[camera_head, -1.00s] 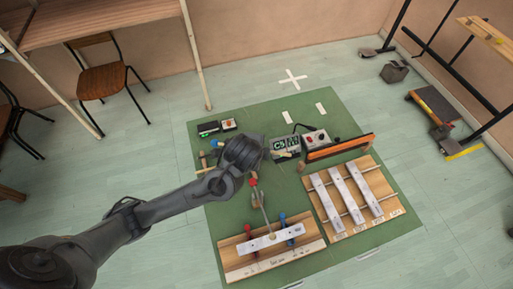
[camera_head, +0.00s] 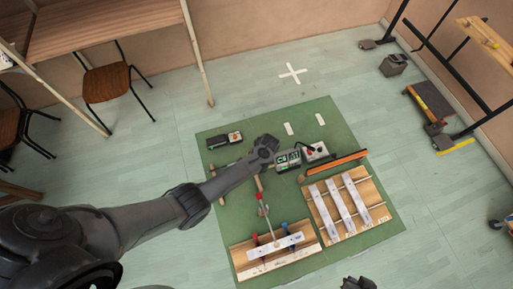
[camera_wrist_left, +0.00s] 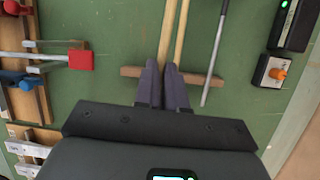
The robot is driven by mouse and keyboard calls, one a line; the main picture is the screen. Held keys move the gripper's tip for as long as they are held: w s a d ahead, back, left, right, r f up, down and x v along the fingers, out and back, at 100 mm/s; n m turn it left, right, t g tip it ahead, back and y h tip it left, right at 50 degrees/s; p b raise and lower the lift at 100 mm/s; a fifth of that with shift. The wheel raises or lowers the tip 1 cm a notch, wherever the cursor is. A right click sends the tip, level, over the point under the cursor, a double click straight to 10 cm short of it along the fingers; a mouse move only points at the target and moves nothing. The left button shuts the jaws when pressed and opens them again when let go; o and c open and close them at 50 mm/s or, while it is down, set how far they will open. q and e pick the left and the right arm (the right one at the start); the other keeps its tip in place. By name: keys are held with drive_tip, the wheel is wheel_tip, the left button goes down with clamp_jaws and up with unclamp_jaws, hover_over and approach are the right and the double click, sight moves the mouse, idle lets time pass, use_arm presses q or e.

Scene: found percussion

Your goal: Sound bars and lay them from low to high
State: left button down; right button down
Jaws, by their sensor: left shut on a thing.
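Three pale metal bars (camera_head: 339,206) lie side by side on the right wooden stand (camera_head: 370,190). Another pale bar (camera_head: 275,245) lies across the left wooden stand (camera_head: 243,257), by red and blue clamp-like pieces. A grey-rod mallet with a red end (camera_head: 260,196) leans over that bar; its red block shows in the left wrist view (camera_wrist_left: 80,60). My left gripper (camera_head: 265,148) is over the mat beyond the stands. In its wrist view its fingers (camera_wrist_left: 163,70) are shut on a wooden stick (camera_wrist_left: 165,35), beside a second stick (camera_wrist_left: 181,30). A dark part, apparently my right gripper (camera_head: 358,284), shows at the bottom edge.
A display unit (camera_head: 288,160) with green characters and a control box (camera_head: 315,152) stand close to my left gripper. A long orange-edged piece (camera_head: 336,163) lies behind the right stand. A black box (camera_head: 225,140) lies on the green mat (camera_head: 222,215). A grey rod (camera_wrist_left: 215,55) lies near the sticks.

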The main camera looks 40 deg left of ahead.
use_arm(q)
drive_tip(key=s+d, duration=0.1)
drive_tip(key=s+d+f, duration=0.1)
drive_tip(key=s, duration=0.1)
drive_tip(key=shift+f+g, duration=0.15)
drive_tip(key=shift+g, duration=0.25)
wheel_tip(320, 180, down, 5)
drive_tip(key=b, duration=0.4)
drive_tip(key=shift+f, duration=0.15)
drive_tip(key=shift+f+b, duration=0.35)
drive_tip(key=shift+f, duration=0.15)
drive_tip(key=shift+f, duration=0.3)
idle(0.4)
